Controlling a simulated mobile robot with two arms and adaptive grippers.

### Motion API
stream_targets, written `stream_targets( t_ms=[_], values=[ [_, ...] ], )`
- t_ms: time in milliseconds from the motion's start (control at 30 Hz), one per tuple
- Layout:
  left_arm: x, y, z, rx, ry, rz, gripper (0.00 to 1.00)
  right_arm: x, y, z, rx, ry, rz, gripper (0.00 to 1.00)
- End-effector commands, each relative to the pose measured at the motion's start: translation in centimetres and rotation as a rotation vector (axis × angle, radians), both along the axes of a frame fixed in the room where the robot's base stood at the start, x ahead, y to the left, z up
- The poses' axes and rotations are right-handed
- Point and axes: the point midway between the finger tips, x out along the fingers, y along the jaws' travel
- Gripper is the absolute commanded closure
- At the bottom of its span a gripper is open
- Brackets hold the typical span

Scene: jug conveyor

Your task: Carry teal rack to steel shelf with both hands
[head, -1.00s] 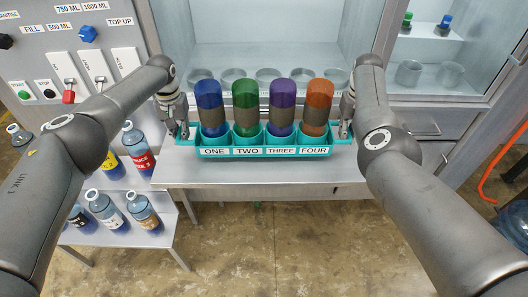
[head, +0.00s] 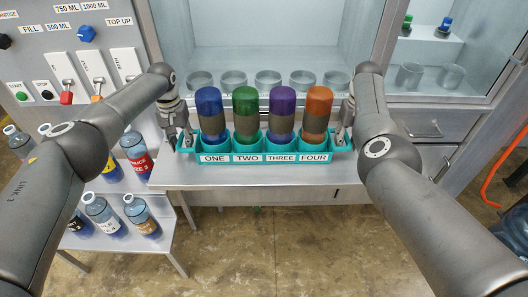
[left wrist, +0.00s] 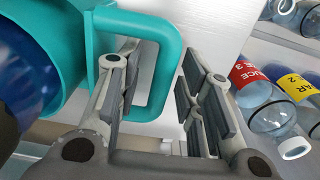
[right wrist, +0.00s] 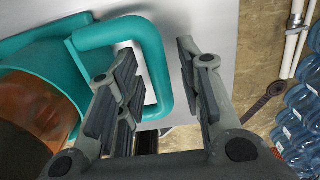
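The teal rack (head: 270,158) rests on the grey bench, its labels ONE to FOUR facing me. It holds blue (head: 209,101), green (head: 245,101), purple (head: 282,101) and orange (head: 319,101) bottles with grey-brown bands. My left gripper (head: 185,138) is at the rack's left handle; in the left wrist view the teal handle (left wrist: 168,75) passes between its parted fingers. My right gripper (head: 343,133) is at the right handle; in the right wrist view that handle (right wrist: 157,65) lies between its parted fingers. Neither pair looks clamped. The steel shelf cannot be told apart for certain.
Behind the rack is an open cabinet with a row of clear round holders (head: 268,80). Labelled bottles (head: 137,155) stand on lower steps at the left, below a switch panel (head: 60,50). A drawer cabinet (head: 425,125) is at the right. The floor before the bench is clear.

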Motion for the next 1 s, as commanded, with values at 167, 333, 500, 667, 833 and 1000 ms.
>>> stream_targets(
  t_ms=[167,333,500,667,833,1000],
  values=[
    [0.0,0.0,0.1,0.001,0.0,-0.002,0.66,0.0,0.0,0.0,0.0,0.0,0.002,0.66],
    [0.0,0.0,2.0,-0.001,-0.001,-0.002,0.66,0.0,0.0,0.0,-0.001,0.0,0.003,0.66],
    [0.1,0.0,5.6,-0.001,-0.003,-0.001,0.66,0.0,0.0,0.0,-0.001,0.0,0.003,0.66],
    [0.1,0.0,8.9,0.0,-0.002,-0.002,0.66,0.0,0.0,0.0,-0.001,0.0,0.003,0.66],
    [0.1,0.0,11.1,0.0,0.0,-0.001,0.66,0.0,0.0,0.0,-0.001,0.0,0.003,0.66],
    [0.0,0.0,12.0,0.001,0.001,-0.001,0.66,0.1,0.0,0.6,-0.001,-0.002,0.003,0.66]
  ],
)
